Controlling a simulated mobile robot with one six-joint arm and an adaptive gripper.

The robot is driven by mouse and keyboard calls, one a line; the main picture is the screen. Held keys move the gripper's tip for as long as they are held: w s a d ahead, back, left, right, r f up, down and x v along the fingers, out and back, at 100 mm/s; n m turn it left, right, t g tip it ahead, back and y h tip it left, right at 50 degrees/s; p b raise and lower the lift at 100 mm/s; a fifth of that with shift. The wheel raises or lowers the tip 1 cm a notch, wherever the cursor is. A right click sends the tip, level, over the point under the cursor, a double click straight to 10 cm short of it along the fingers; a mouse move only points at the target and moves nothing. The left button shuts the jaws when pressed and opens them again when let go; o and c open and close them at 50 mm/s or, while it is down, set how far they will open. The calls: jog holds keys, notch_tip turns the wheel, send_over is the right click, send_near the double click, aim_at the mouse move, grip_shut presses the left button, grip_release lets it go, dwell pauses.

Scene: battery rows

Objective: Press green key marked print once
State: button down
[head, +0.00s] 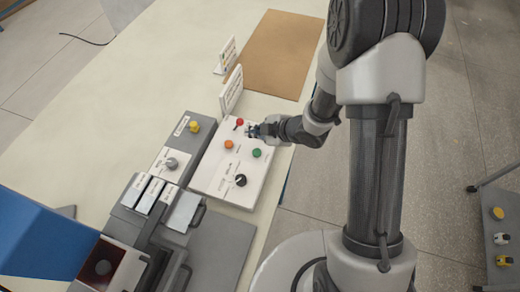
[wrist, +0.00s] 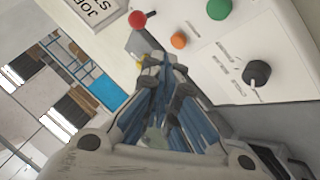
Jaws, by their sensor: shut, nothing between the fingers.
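A white control panel (head: 215,172) lies on the table and carries a green round key (head: 256,153), a red knob (head: 239,122), an orange key (head: 229,144) and a black dial (head: 240,180). The green key also shows at the top edge of the wrist view (wrist: 218,8); I cannot read any "print" marking beside it. My gripper (head: 251,130) is shut and empty, at the panel's far end near the red knob, apart from the green key. In the wrist view its fingertips (wrist: 155,62) show below the red knob (wrist: 138,19) and left of the orange key (wrist: 179,40).
A grey box with a yellow button (head: 194,127) and a grey dial (head: 171,163) sits left of the panel. White signs (head: 232,90) stand behind it. A brown board (head: 268,55) lies further back. A dark machine with light keys (head: 183,212) is at front left.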

aim_at(256, 154)
jog(key=shift+f, duration=0.15)
notch_tip(256, 154, down, 8)
jog(key=b, duration=0.7)
jog(key=shift+f, duration=0.25)
jog(key=shift+b, duration=0.3)
dwell(0.8)
jog(key=shift+f+b, duration=0.35)
jog(key=shift+f, duration=0.1)
jog(key=shift+f+b, duration=0.5)
dwell(0.6)
jog(key=shift+r, duration=0.1)
jog(key=shift+r+p, duration=0.8)
jog(key=shift+r, duration=0.05)
jog(key=shift+r, duration=0.15)
